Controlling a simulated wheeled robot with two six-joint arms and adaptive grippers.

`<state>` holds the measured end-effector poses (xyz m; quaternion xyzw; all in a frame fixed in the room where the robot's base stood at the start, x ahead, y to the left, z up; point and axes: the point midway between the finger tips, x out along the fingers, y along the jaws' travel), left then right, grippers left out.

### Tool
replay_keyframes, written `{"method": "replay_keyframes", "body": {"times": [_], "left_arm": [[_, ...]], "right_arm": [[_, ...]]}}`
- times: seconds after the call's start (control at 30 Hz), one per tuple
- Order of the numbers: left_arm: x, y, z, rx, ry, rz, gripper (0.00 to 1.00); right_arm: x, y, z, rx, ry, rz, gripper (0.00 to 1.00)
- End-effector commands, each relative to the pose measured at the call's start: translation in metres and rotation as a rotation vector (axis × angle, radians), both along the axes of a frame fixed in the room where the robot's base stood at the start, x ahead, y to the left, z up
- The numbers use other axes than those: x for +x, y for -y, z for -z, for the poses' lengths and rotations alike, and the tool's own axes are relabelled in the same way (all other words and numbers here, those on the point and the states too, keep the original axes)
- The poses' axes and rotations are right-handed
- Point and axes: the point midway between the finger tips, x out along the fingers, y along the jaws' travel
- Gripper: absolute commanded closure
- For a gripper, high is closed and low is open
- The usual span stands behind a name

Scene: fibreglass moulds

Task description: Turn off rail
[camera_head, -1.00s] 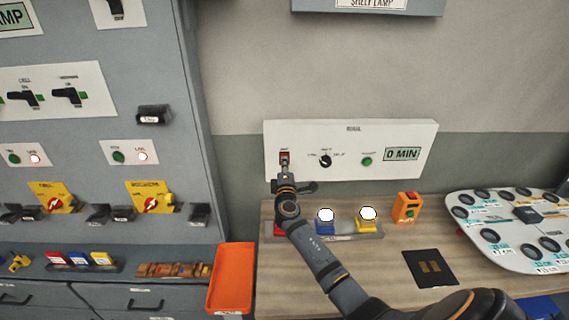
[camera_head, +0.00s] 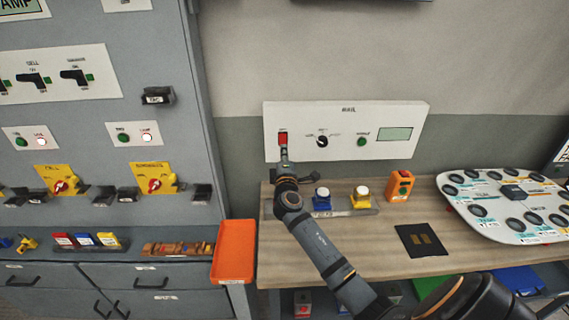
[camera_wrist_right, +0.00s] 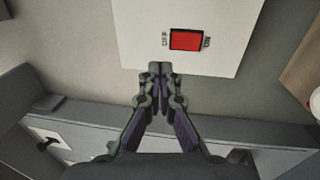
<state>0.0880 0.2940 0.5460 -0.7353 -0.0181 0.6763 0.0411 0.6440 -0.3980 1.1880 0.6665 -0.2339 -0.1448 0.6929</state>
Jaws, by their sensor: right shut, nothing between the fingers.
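The rail panel (camera_head: 305,145) is a white box on the wall with a red rocker switch (camera_head: 283,138) at its left, a black knob (camera_head: 322,142), a green button (camera_head: 361,141) and a blank display (camera_head: 395,134). In the right wrist view the red switch (camera_wrist_right: 187,40) lies between the words OFF and ON; I cannot tell which side is pressed. My right gripper (camera_head: 284,154) is just below the switch. In the wrist view the gripper (camera_wrist_right: 159,68) is shut and empty, its tips apart from the switch in the picture. My left gripper is not in view.
A wooden bench (camera_head: 365,234) below the panel bears blue (camera_head: 321,199) and yellow (camera_head: 360,197) lidded items, an orange box (camera_head: 400,186) and a white oval board (camera_head: 505,207). An orange tray (camera_head: 233,252) and grey cabinet (camera_head: 100,215) stand at the left.

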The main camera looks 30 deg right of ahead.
Motion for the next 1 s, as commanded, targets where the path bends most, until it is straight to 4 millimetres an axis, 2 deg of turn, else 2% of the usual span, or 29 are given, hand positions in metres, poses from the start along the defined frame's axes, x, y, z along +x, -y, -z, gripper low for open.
{"method": "replay_keyframes", "body": {"times": [0.1,0.2,0.33,0.63,0.93,1.0], "left_arm": [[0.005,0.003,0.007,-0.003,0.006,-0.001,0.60],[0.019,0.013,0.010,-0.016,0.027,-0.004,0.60],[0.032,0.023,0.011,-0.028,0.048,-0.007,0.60],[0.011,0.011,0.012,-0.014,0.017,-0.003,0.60],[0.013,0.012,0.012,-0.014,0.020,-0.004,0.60],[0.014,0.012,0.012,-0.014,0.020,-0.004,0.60]], "right_arm": [[-0.020,-0.012,0.001,0.001,0.000,-0.001,1.00],[-0.033,-0.020,-0.002,0.001,0.001,0.000,1.00],[-0.043,-0.026,-0.004,0.001,0.000,-0.001,1.00],[-0.045,-0.027,-0.006,0.001,-0.001,0.001,1.00],[-0.046,-0.027,-0.005,0.003,-0.001,0.001,1.00],[-0.051,-0.026,0.003,0.043,-0.008,0.007,1.00]]}}
